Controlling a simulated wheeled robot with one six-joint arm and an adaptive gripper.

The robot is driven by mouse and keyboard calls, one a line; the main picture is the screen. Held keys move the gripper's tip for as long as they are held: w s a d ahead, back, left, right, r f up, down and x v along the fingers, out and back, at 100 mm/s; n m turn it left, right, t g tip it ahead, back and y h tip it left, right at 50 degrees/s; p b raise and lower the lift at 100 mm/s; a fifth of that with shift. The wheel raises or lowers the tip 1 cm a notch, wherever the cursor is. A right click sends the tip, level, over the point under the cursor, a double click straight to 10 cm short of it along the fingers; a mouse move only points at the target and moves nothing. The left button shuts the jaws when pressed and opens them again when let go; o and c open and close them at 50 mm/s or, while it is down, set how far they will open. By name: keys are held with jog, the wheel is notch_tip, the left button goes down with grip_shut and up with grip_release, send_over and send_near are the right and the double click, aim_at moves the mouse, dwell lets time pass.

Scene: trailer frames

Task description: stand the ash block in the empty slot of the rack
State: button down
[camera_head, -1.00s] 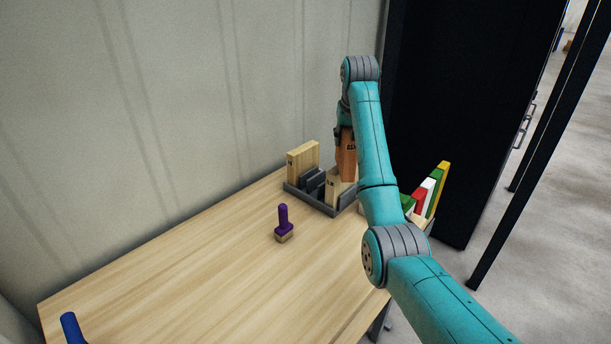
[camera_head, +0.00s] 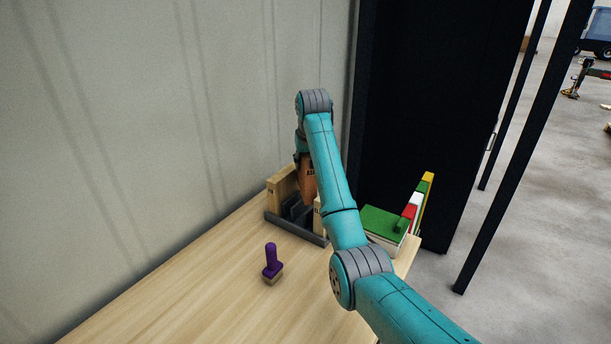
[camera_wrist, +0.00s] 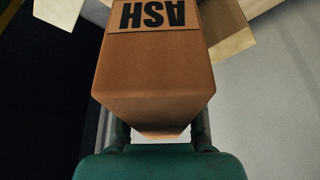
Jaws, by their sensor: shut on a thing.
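The ash block (camera_head: 307,185) is an orange-brown block, held upright over the rack. Its "ASH" label reads upside down in the wrist view, where the block (camera_wrist: 152,68) fills the middle. My gripper (camera_head: 303,158) is shut on its upper part; the arm hides part of both. The dark grey rack (camera_head: 290,228) stands on the table near the wall. It holds a pale wooden block (camera_head: 279,188) at its left and another pale block (camera_head: 317,216) at its right, partly behind my arm. The ash block's lower end appears between them; I cannot tell whether it touches the rack.
A purple-handled stamp (camera_head: 270,262) stands on the table (camera_head: 200,300) in front of the rack. A green book (camera_head: 383,221) lies right of my arm, beside upright red, white, green and yellow books (camera_head: 417,208). The wall is close behind the rack.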

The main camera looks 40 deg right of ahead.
jog(key=shift+f, duration=1.8)
jog(key=shift+f, duration=0.45)
jog(key=c, duration=0.7)
grip_release()
